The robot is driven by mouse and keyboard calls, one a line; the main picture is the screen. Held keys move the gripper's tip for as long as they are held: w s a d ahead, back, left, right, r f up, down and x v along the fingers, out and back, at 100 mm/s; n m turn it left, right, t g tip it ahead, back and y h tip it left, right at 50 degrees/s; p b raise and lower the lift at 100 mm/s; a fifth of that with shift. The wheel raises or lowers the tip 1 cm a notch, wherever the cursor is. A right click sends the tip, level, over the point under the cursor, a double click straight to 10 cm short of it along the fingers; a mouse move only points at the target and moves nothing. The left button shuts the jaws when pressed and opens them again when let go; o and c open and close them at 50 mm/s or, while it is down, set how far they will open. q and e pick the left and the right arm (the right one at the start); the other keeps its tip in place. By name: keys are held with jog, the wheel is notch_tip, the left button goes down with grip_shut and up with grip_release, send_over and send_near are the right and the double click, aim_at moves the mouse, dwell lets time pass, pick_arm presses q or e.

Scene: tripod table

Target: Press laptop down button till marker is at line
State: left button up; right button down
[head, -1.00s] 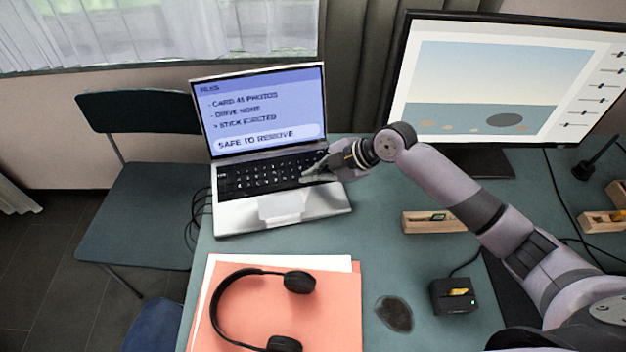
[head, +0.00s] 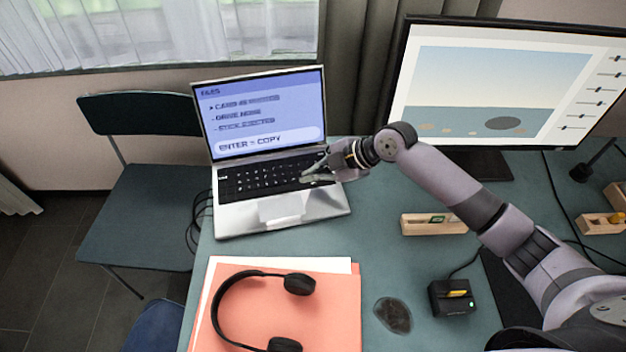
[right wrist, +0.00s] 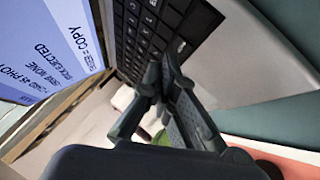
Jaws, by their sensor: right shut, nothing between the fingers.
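The open laptop (head: 268,212) stands on the desk. Its screen (head: 262,112) shows a FILES list with card, drive and stick lines; the marker stands at the top, card line. The lower bar reads ENTER = COPY. My right gripper (head: 314,174) is shut and empty, its tips at the right lower part of the keyboard (head: 262,178). In the right wrist view the shut fingers (right wrist: 162,75) are over or at the keys (right wrist: 143,35); I cannot tell whether they touch, and they hide the keys beneath. My left gripper is not in view.
Headphones (head: 230,310) lie on a salmon folder (head: 335,310) in front of the laptop. A monitor (head: 505,85) stands at the right. A wooden holder (head: 420,225) and a small black box (head: 440,298) lie under or near my right arm. A chair (head: 140,215) stands left.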

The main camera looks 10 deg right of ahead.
aim_at(313, 186)
jog(key=shift+r, duration=0.1)
jog(key=shift+r+p, duration=1.9)
jog(key=shift+r, duration=0.5)
jog(key=shift+r, duration=0.1)
